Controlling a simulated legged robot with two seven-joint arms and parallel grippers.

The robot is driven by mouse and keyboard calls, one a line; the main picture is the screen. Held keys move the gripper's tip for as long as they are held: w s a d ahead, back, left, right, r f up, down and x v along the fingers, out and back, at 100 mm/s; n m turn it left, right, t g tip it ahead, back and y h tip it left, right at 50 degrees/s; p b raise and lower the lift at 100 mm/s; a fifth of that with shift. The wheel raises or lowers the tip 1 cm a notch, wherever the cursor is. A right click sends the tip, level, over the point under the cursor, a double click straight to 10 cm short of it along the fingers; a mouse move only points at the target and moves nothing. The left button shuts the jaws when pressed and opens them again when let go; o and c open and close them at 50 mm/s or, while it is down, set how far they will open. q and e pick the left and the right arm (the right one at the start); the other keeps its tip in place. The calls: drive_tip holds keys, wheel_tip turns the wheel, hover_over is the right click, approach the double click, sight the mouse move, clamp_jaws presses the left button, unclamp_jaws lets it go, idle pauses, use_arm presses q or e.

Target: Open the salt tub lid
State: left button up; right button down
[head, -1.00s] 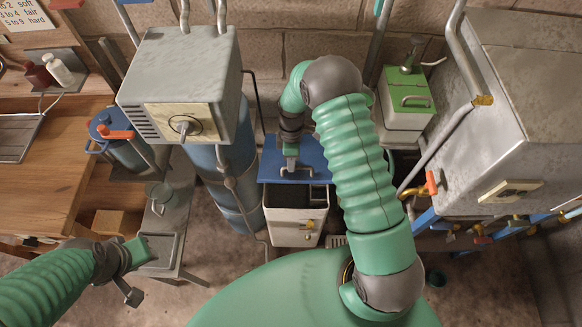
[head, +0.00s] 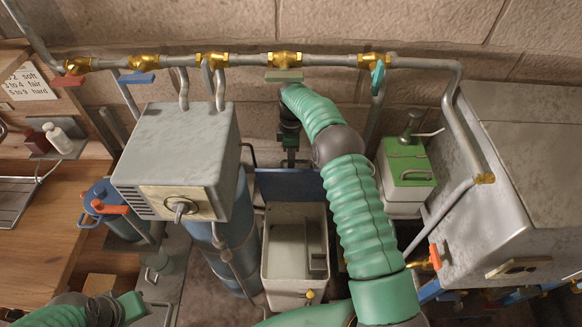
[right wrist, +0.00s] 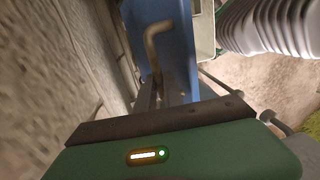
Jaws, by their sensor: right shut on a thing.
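The salt tub (head: 294,290) is a white open box in the middle of the head view. Its blue lid (head: 278,186) stands raised along the tub's back edge, and the pale inside shows. My right gripper (head: 291,160) is behind the lid's upper edge, shut on the lid handle; its fingertips are mostly hidden there. In the right wrist view the blue lid (right wrist: 181,35) and its bent beige handle (right wrist: 158,42) are right before the gripper fingers (right wrist: 167,92). My left gripper (head: 128,308) is low at the left, away from the tub; its jaws are unclear.
A grey box unit (head: 180,150) stands left of the tub and a green-topped canister (head: 405,175) to the right. A pipe (head: 330,61) with several coloured valves runs along the wall behind. A large grey metal cabinet (head: 500,220) fills the right side.

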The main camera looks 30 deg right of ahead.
use_arm(q)
drive_tip(key=shift+w, duration=0.3)
use_arm(e)
drive_tip(key=shift+w+d+f, duration=0.1)
drive_tip(key=shift+w+d, duration=0.15)
drive_tip(key=shift+w, duration=0.1)
drive_tip(key=c, duration=1.7)
unclamp_jaws()
drive_tip(key=shift+w, duration=0.1)
drive_tip(key=shift+c, duration=0.2)
use_arm(q)
drive_tip(key=shift+w+d, duration=0.2)
drive_tip(key=shift+w, duration=0.05)
use_arm(e)
drive_tip(key=shift+o, duration=1.3)
drive_tip(key=shift+w, duration=0.1)
use_arm(q)
drive_tip(key=shift+s, duration=0.1)
